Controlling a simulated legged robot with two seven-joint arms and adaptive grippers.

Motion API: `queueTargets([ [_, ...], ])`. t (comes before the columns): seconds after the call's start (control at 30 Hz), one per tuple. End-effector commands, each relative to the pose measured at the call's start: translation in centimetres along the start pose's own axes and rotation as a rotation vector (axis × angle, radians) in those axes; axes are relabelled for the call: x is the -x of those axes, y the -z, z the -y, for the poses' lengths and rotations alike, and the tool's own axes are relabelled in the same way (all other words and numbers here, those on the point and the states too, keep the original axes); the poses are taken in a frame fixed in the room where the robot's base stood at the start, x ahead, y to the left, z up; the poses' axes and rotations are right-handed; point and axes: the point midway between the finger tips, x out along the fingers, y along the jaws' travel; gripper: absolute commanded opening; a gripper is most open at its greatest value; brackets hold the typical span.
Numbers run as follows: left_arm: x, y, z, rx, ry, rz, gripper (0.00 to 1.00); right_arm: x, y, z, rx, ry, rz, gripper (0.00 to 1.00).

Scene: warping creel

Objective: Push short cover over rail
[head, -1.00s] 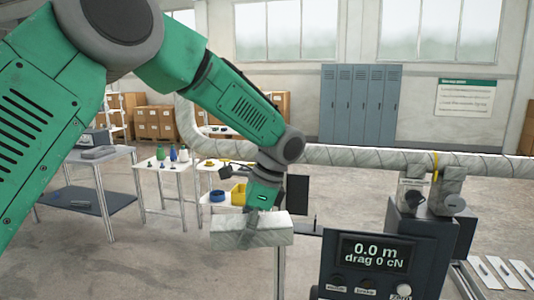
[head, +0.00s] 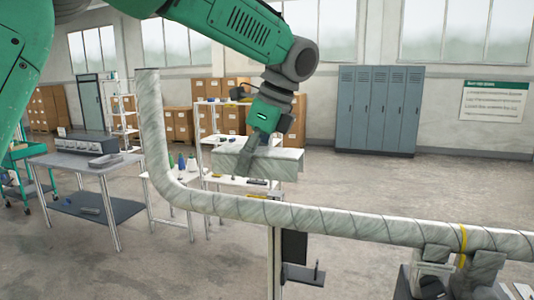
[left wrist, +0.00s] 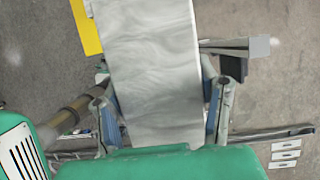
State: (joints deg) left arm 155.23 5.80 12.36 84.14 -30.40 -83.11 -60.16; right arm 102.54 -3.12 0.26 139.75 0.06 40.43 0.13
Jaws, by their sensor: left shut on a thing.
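The short cover (head: 285,165) is a pale grey, marbled, box-like piece. My left gripper (head: 256,155) is shut on it from above and holds it in the air, roughly level. In the head view the cover appears just above a long pale tube-like rail (head: 330,220), with a gap between them; their depth apart is unclear. The rail bends upright at its left end. In the left wrist view the cover (left wrist: 150,60) fills the middle between the two fingers (left wrist: 161,112) and hides what lies behind it. My right gripper is not in view.
A yellow band (head: 463,240) circles the rail near grey blocks (head: 435,272) at right. A thin post (head: 277,265) stands below the rail. A grey table (head: 75,160) and white shelves stand behind at left. Lockers (head: 378,110) stand at the back.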

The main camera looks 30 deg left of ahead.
Motion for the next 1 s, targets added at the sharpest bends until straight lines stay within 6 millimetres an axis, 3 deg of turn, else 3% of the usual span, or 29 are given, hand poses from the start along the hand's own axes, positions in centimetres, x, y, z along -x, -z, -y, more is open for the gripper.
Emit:
queueTargets([
  [0.17,-0.6,0.2,-0.4,0.001,0.003,-0.001,0.28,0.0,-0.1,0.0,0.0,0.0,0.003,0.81],
  [0.5,-4.5,1.9,0.4,-0.001,-0.005,0.002,0.28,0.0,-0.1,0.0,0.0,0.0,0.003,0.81],
  [1.0,-4.5,1.5,-0.4,0.004,0.007,0.0,0.28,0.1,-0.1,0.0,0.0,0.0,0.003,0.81],
])
